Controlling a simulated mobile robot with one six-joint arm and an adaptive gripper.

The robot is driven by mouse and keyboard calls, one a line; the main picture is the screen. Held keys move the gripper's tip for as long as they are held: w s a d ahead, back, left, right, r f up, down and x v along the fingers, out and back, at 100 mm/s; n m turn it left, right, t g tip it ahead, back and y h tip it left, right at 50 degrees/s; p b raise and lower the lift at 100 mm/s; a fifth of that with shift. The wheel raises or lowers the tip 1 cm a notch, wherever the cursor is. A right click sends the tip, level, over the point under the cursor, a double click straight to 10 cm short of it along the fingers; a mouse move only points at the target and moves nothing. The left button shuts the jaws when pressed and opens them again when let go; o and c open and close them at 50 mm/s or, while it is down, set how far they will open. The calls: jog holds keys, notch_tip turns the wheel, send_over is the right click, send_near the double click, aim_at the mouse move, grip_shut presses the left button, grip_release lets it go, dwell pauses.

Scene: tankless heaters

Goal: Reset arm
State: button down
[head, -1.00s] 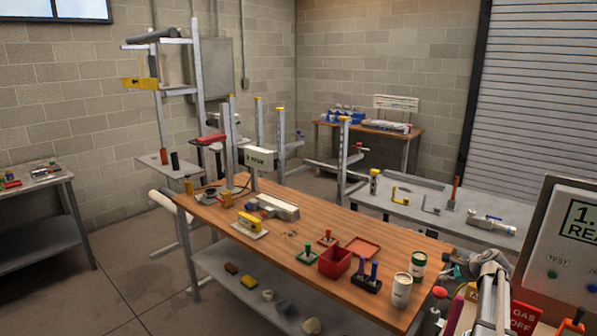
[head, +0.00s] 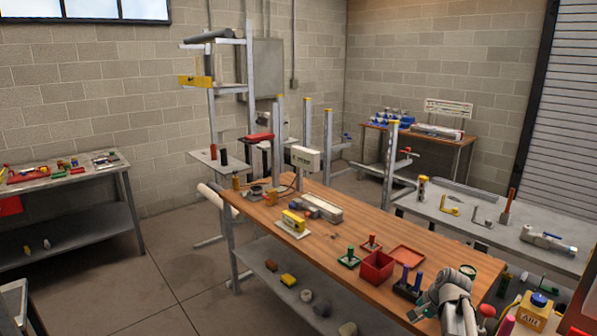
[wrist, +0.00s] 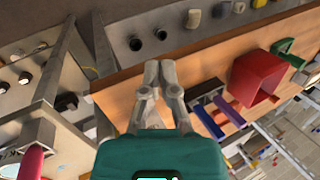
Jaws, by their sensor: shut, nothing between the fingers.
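My gripper (wrist: 158,78) shows in the wrist view, its two grey fingers together and nothing between them. Its teal body fills the bottom of that view. The fingers point over the wooden bench top, with the red bin and the blue-handled tools off to their right. In the head view my grey arm (head: 455,300) stands at the lower right, over the near right end of the bench.
The wooden bench (head: 340,235) holds a red bin (head: 376,267), a red tray (head: 407,259), green and red stands, and blue-handled tools (head: 405,281). A grey table (head: 480,235) stands behind it. Left of the bench is open floor (head: 165,260), then a side table (head: 80,175).

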jog(key=s+a+n+g+h, duration=0.1)
jog(key=s+a+n, duration=0.4)
jog(key=a, duration=0.3)
jog(key=s+a+f+n+g+h, duration=0.1)
jog(key=s+a+n+g+h, duration=0.1)
jog(key=s+a+n, duration=0.4)
jog(key=s+a, duration=0.2)
jog(key=a, duration=0.1)
jog(key=shift+f, duration=0.25)
jog(key=shift+w, duration=0.1)
dwell(0.5)
dwell(0.4)
